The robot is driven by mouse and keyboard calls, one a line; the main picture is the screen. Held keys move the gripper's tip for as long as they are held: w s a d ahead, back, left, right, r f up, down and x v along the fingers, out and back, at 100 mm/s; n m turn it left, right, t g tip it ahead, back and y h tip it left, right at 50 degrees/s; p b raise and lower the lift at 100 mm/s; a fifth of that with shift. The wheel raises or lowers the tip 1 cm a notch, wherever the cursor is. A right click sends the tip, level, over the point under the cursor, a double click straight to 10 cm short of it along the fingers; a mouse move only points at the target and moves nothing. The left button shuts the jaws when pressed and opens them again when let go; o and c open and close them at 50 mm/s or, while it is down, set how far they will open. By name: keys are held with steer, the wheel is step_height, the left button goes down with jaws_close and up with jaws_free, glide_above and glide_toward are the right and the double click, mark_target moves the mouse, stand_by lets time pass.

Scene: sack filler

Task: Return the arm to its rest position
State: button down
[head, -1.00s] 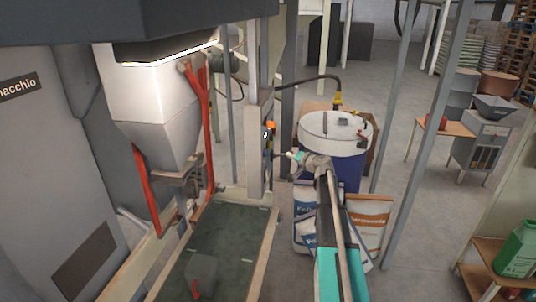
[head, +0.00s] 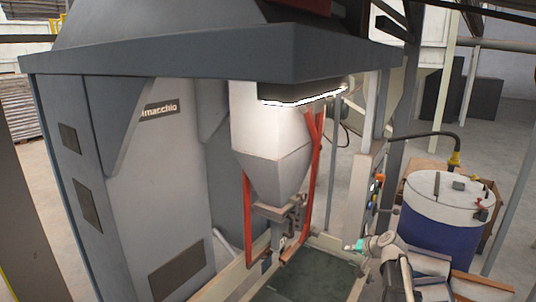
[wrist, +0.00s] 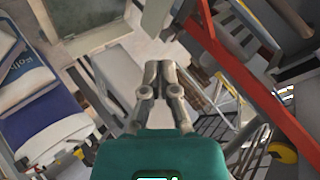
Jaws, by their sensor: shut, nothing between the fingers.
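My gripper (head: 357,246) shows in the head view at the lower right, in front of the blue drum and beside the post with the buttons. In the wrist view my gripper (wrist: 160,68) has its two fingers together, with nothing between them. My arm runs from it down to the lower edge of the head view. The gripper touches nothing that I can make out.
The sack filler's hopper (head: 272,150) with red arms (head: 311,190) hangs left of my gripper. A button post (head: 372,190) stands just behind it. A blue drum (head: 440,235) with a white lid stands to the right. The green conveyor belt (head: 310,277) lies below.

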steer(key=s+a+f+n+g+h+b, duration=0.1)
steer(key=s+a+f+g, duration=0.3)
steer(key=s, duration=0.8)
steer(key=s+a+f+n+g+h+b, duration=0.1)
steer(key=s+a+f+n+g+h, duration=0.2)
steer(key=s+a, duration=0.5)
steer(key=s+f+g+h, duration=0.1)
steer(key=s+f, duration=0.1)
steer(key=s, duration=0.2)
steer(key=shift+f+g+h, duration=0.2)
steer(key=shift+g+h, duration=0.1)
steer(key=shift+g, duration=0.1)
